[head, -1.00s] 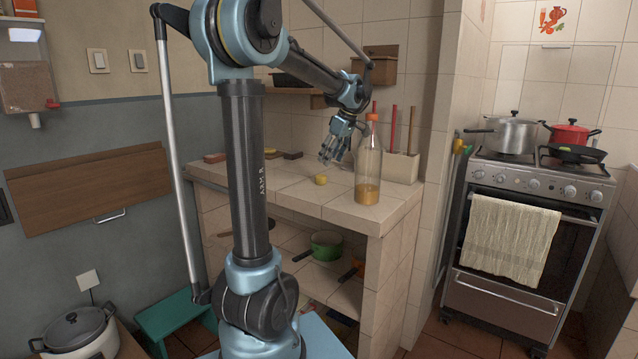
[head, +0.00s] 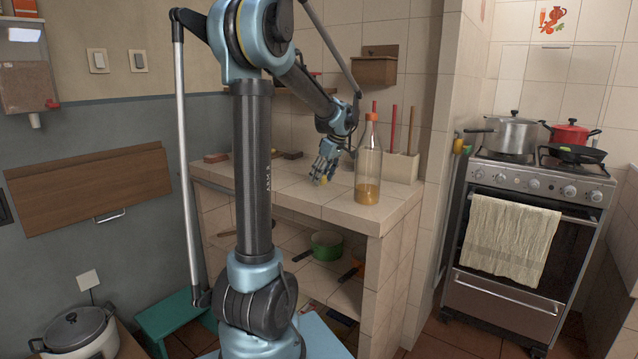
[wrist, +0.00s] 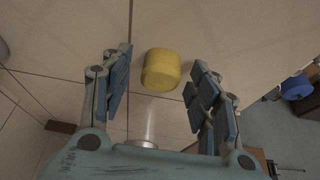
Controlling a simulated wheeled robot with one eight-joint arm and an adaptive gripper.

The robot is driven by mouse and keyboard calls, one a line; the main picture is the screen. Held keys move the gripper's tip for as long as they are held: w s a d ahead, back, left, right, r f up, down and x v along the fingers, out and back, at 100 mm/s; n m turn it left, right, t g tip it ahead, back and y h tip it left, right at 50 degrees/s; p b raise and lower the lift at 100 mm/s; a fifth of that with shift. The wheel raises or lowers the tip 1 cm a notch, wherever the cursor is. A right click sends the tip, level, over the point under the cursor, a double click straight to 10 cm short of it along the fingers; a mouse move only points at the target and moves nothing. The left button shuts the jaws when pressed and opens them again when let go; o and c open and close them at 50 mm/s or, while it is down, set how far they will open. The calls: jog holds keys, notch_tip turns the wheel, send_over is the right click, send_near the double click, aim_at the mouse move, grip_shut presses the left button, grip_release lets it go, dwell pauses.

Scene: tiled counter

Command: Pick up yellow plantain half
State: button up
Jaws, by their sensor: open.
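The yellow plantain half (wrist: 161,70) is a short, rounded yellow piece on the tiled counter (head: 290,185). In the wrist view it lies between the lines of the two fingers, at or just beyond their tips. In the head view only a small yellow bit (head: 324,180) shows by the fingertips, the rest being hidden by my gripper (head: 321,180). My gripper is open and empty, low over the counter and pointing down; its two fingers show in the wrist view (wrist: 158,75). I cannot tell whether a finger touches the plantain.
A tall glass bottle (head: 368,165) with orange liquid stands just right of my gripper. A pale holder (head: 402,165) with upright sticks is behind it. Dark and reddish blocks (head: 216,157) lie at the counter's back left. The counter's front edge (head: 345,222) is near.

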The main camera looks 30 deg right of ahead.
jog(key=c, duration=1.1)
jog(key=shift+r, duration=0.1)
